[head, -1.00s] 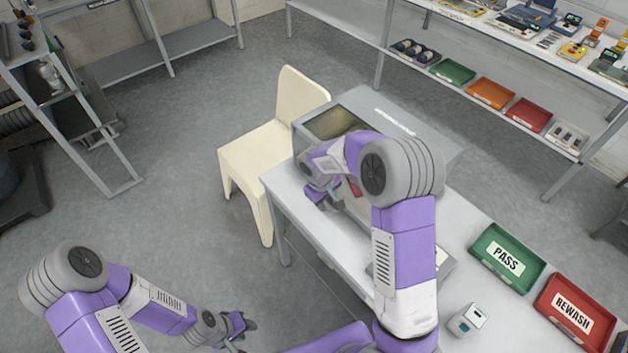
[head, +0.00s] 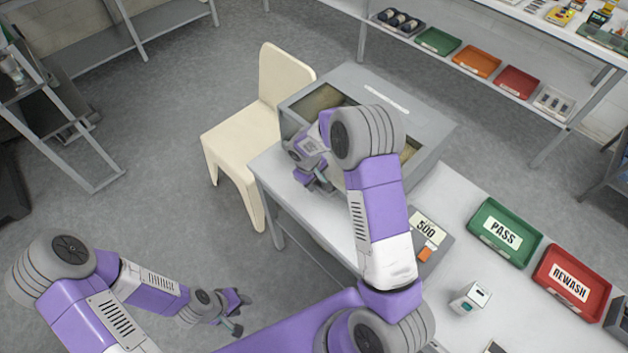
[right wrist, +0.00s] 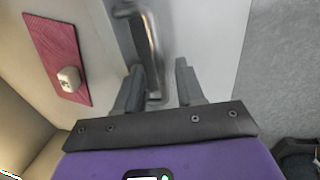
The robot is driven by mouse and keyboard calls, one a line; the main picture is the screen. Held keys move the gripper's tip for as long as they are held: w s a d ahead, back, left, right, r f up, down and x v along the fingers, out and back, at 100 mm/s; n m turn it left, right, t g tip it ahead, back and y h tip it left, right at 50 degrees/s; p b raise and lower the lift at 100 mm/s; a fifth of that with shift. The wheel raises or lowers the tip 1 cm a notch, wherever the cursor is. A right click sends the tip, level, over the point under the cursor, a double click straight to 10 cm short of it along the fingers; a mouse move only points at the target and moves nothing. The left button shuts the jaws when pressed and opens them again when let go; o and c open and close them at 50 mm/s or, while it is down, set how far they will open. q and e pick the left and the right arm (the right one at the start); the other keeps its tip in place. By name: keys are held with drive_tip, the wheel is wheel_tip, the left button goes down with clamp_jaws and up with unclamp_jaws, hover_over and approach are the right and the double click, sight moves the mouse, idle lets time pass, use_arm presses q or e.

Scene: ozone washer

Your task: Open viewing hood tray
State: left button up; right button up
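The viewing hood (head: 425,112) is a grey box with dark window openings on the white table. In the right wrist view a pale tray surface (right wrist: 92,22) carries a red mat (right wrist: 50,45) with a small white object (right wrist: 69,79) on it. A grey metal handle (right wrist: 150,50) stands at the tray's edge. My right gripper (right wrist: 158,78) is open, with the handle's near end between its fingers, closer to the left finger; contact is unclear. In the head view my right gripper (head: 322,186) is at the hood's front. My left gripper (head: 240,312) is open and empty, away from the table.
A cream chair (head: 250,130) stands left of the hood. A green PASS tray (head: 505,232), a red REWASH tray (head: 572,280), a scale-like device (head: 430,236) and a small white device (head: 470,298) are on the table. Shelves (head: 560,70) stand behind.

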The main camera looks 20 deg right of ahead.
clamp_jaws()
drive_tip(key=shift+a, duration=0.1)
idle(0.3)
